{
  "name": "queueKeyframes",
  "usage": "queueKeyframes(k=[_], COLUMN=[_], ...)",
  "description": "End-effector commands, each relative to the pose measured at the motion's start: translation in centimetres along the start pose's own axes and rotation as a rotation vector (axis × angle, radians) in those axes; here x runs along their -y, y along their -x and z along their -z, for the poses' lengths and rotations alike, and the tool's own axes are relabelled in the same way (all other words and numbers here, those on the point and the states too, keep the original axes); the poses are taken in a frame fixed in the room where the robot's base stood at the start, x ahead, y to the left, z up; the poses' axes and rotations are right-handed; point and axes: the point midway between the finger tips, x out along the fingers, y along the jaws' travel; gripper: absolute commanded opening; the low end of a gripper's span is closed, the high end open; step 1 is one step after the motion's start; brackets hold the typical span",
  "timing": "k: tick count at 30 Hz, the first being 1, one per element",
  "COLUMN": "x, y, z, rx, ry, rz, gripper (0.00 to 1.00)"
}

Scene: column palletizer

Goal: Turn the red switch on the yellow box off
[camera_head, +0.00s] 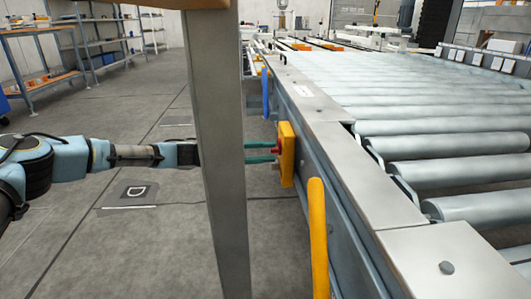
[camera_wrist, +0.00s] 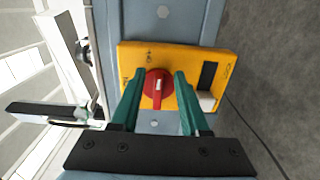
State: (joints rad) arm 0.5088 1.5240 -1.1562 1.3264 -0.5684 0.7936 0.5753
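The yellow box (camera_head: 288,153) is fixed to the side of the conveyor frame in the head view. It fills the middle of the wrist view (camera_wrist: 212,66). The red switch (camera_wrist: 157,88) is a round knob on its face with a pale mark on its grip. My gripper (camera_head: 262,153) reaches the box from the left, behind a grey post. In the wrist view its green fingers (camera_wrist: 156,82) are apart, one on each side of the knob, with gaps visible. Whether the tips touch the box face is unclear. In the head view the knob is mostly hidden by the fingers.
A grey vertical post (camera_head: 215,150) stands in front of my arm. The roller conveyor (camera_head: 350,200) runs along the right, with a yellow curved bar (camera_head: 318,240) and a blue one on its side. Shelves (camera_head: 95,45) stand far left. The floor at left is clear.

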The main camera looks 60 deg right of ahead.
Motion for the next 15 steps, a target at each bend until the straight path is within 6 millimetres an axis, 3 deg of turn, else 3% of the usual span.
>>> queueKeyframes(k=[8,15], x=[-0.1,-0.3], y=[0.2,3.7], z=[0.0,0.1], rx=[0.000,-0.003], ry=[0.000,0.001], rz=[-0.001,0.001], gripper=[0.46,0.46])
